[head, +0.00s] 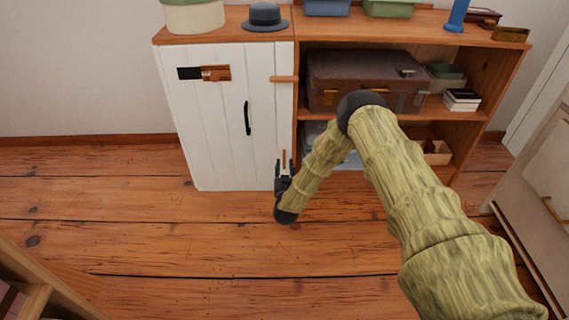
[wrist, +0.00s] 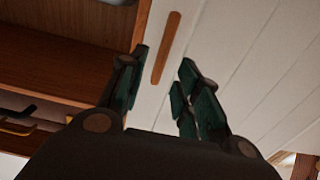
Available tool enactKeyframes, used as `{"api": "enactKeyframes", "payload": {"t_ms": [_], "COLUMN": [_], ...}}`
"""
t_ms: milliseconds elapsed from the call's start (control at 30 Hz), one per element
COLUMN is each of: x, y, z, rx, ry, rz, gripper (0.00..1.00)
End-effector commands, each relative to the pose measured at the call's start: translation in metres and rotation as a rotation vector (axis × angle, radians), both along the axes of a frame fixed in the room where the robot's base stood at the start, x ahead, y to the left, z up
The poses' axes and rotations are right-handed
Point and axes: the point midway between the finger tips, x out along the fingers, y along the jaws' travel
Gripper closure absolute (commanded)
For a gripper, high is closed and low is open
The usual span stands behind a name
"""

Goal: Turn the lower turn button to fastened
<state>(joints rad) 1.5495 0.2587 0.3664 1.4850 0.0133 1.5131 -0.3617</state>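The white plank door (head: 215,130) of the cabinet is closed. The lower turn button (head: 284,158) is a small slim wooden bar. It stands upright, parallel to the door's edge, on the white strip beside the door. My gripper (head: 284,168) is low at the cabinet front, by this button. In the wrist view the button (wrist: 166,48) lies in the line between my fingertips (wrist: 163,60), slightly beyond them. The fingers are spread, with nothing held between them. I cannot tell whether either finger touches the button. The upper turn button (head: 284,79) lies horizontal, across the door's edge.
The door carries a black handle (head: 247,118) and a dark and copper-coloured latch piece (head: 204,73). To the right are open shelves with a brown suitcase (head: 345,78). A hat (head: 265,17) sits on top. The wooden floor (head: 150,235) before the door is clear.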

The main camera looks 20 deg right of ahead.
Motion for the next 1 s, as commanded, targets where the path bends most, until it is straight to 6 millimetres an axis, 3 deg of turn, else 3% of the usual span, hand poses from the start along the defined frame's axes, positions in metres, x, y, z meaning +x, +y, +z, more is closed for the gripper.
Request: {"api": "enactKeyframes", "payload": {"t_ms": [300,733,900,1000], "x": [0.038,0.045,0.045,0.045], "y": [-0.011,-0.013,-0.013,-0.013], "z": [-0.002,0.0,0.0,0.0], "rx": [0.0,0.0,0.0,0.0], "ry": [0.0,0.001,0.001,0.001], "rz": [0.001,0.001,0.001,0.001], "gripper": [0.67,0.67,0.96,1.0]}}
